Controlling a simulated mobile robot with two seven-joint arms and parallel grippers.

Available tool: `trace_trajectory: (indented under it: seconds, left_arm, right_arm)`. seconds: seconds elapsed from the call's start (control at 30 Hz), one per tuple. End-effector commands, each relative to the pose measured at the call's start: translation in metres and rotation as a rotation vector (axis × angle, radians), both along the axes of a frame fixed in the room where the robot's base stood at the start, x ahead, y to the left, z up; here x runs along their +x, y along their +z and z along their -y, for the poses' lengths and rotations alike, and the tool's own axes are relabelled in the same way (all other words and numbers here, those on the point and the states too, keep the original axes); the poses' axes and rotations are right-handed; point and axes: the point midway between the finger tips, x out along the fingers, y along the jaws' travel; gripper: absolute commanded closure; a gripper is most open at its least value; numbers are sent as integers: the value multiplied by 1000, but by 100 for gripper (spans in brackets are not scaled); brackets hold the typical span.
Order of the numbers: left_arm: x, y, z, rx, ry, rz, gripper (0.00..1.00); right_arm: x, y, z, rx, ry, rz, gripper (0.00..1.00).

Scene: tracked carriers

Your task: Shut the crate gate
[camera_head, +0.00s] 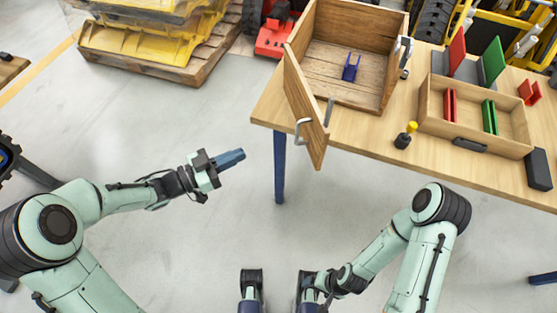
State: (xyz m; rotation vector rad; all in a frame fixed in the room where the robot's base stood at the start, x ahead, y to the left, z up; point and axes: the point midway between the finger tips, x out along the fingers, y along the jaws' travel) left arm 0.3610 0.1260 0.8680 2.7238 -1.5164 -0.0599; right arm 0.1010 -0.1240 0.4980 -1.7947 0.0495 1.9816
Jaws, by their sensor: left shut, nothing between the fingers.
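The wooden crate (390,68) stands on the table with its front open. Its gate (304,100) is swung outward from the crate's left side, and its lower end reaches past the table's front edge. A metal handle (303,124) is on the gate. A small blue object (351,67) lies on the crate floor. My left gripper (238,157) is shut and empty, left of the gate and apart from it, pointing right.
A metal latch piece (404,55) is on the crate's right side. Right of it, a divided wooden tray (468,140) holds red and green pieces. A yellow-topped tool (405,136) stands on the table (372,142). The floor between my left gripper and the gate is clear except for a blue table leg (279,168).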

Motion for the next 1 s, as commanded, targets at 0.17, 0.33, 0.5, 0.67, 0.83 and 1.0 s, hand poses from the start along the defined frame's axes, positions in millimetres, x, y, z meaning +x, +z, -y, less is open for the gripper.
trace_trajectory:
  seconds: [0.17, 0.33, 0.5, 0.67, 0.83, 1.0]
  left_arm:
    - [-7, 8, 7, 12, -65, 46, 100]
    - [4, 8, 29, 9, -69, 47, 100]
    - [22, 7, 61, 10, -68, 45, 100]
    - [37, 6, 90, 10, -67, 44, 100]
    - [50, 6, 113, 11, -64, 43, 100]
    - [56, 6, 125, 12, -64, 43, 100]
  right_arm:
    - [1, -7, 0, 0, 0, 4, 23]
    - [2, -8, 0, -2, -1, 7, 23]
    - [3, -11, 0, -2, -2, 11, 23]
    - [4, -14, 0, -3, -4, 15, 23]
    - [5, -16, 0, -3, -4, 18, 23]
    - [6, -17, 0, -3, -4, 20, 23]
